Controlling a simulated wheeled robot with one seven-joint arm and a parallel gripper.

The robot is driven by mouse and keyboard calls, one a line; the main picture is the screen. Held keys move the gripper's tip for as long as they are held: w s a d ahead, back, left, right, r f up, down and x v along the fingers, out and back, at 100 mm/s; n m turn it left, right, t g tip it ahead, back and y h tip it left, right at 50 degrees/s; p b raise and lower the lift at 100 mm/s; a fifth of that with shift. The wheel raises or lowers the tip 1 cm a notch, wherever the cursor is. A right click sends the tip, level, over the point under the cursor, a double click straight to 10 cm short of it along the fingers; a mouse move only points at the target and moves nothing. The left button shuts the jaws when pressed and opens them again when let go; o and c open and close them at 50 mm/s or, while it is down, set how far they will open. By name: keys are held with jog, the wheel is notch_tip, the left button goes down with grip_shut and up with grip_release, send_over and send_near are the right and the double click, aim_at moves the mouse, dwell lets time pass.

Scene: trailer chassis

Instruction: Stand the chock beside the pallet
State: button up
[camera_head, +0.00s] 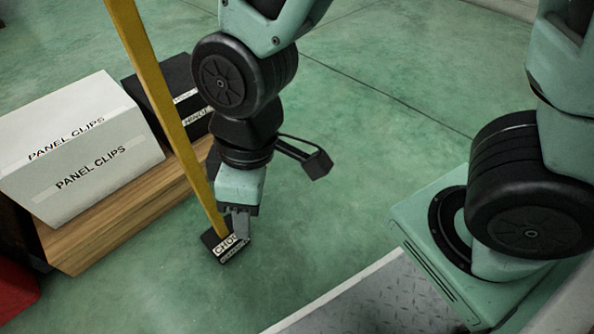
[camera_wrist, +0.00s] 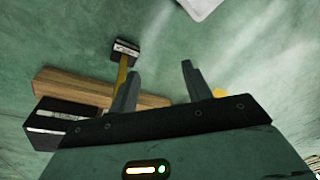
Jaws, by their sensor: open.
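The chock (camera_head: 222,244) is a black block with a white "CHOCK" label, on the green floor near the right end of the wooden pallet (camera_head: 100,232). A long yellow handle (camera_head: 165,105) rises from it; I cannot tell how far it leans. In the wrist view the chock (camera_wrist: 126,47) lies beyond my left finger, with part of its handle (camera_wrist: 122,72) showing; the finger hides some of it. My gripper (camera_head: 240,225) is open, its fingertips overlapping the chock in the head view. In the wrist view my gripper (camera_wrist: 158,80) has nothing between its fingers.
A white "PANEL CLIPS" box (camera_head: 90,165) and a black box (camera_head: 170,92) stand on the pallet. Something red (camera_head: 15,290) is at the lower left. A grey tread plate (camera_head: 370,305) lies at the bottom. The floor right of my gripper is clear.

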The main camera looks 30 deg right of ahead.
jog(key=s+d+r+m+h, duration=0.1)
jog(key=s+d+r+m, duration=0.1)
jog(key=d+r, duration=0.3)
jog(key=shift+s+d+r+m, duration=0.25)
jog(key=shift+s+d+m, duration=0.15)
jog(key=shift+d+m, duration=0.5)
notch_tip(320, 180, up, 47)
jog(key=p, duration=4.6)
jog(key=shift+p, duration=0.4)
jog(key=shift+a+f, duration=0.1)
